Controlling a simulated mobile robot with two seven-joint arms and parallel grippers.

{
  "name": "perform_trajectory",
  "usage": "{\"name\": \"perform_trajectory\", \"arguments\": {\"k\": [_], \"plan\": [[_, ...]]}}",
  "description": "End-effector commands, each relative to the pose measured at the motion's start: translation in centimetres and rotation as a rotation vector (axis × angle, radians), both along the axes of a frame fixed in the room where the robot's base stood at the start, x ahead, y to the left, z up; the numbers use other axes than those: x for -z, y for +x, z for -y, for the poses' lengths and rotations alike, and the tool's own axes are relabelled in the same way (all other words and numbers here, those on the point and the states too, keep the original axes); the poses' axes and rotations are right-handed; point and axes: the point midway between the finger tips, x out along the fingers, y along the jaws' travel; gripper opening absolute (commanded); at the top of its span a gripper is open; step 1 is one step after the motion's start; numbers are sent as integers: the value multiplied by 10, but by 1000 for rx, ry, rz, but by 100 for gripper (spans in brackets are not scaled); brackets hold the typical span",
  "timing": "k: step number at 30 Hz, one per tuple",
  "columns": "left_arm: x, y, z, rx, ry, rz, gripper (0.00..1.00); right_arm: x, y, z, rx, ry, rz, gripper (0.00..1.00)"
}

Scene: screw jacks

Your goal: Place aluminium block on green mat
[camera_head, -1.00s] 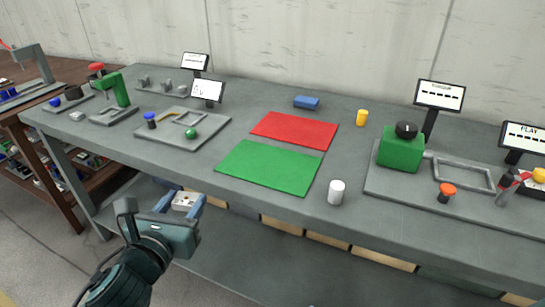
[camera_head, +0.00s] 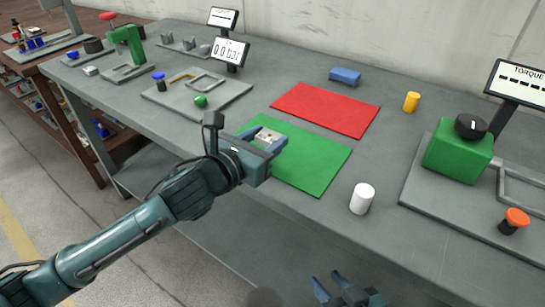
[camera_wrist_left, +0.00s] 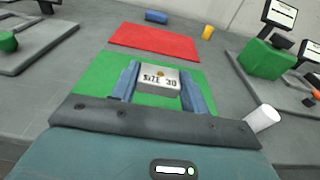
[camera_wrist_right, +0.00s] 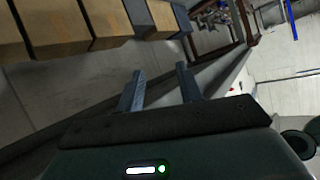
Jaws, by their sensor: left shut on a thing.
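The aluminium block (camera_wrist_left: 158,80) is a pale grey block with dark lettering and a small orange-brown spot on its face. My left gripper (camera_head: 266,140) is shut on it, with a blue finger on each side in the left wrist view. In the head view the block (camera_head: 267,137) is over the left part of the green mat (camera_head: 315,165); whether it touches the mat cannot be told. The green mat also shows around the fingers in the left wrist view (camera_wrist_left: 97,75). My right gripper (camera_wrist_right: 160,90) is open and empty, below the table's front edge in the head view (camera_head: 335,288).
A red mat (camera_head: 325,108) lies behind the green mat. A white cylinder (camera_head: 361,199) stands right of the green mat. A blue block (camera_head: 345,76), a yellow cylinder (camera_head: 411,102) and a green box with a black knob (camera_head: 458,151) stand further off.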

Motion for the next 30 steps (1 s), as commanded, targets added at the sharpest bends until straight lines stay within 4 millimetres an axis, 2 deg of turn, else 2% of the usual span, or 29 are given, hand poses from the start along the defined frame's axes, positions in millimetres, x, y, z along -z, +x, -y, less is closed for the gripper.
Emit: {"name": "perform_trajectory", "arguments": {"k": [1, 8, 14, 19, 25, 26, 30], "plan": [[9, 0, 0, 0, -2, -1, 17, 2, 0, 0, 1, 3, 0, 36], [27, 0, 0, 0, -2, 1, 17, 4, -1, 0, 3, 5, 4, 36], [55, 0, 0, 0, -2, 0, 17, 6, -3, 3, 10, 3, 15, 36], [54, 0, 0, -1, -1, 4, 17, -1, -3, 4, 14, 7, 30, 36], [58, 0, 0, -1, 0, 4, 17, 0, -2, 4, 14, 6, 32, 36], [59, 0, 0, -1, 0, 2, 46, 0, -3, 4, 14, 6, 33, 36], [58, 0, 0, -1, 0, 2, 57, 0, -2, 4, 14, 5, 31, 36]]}}
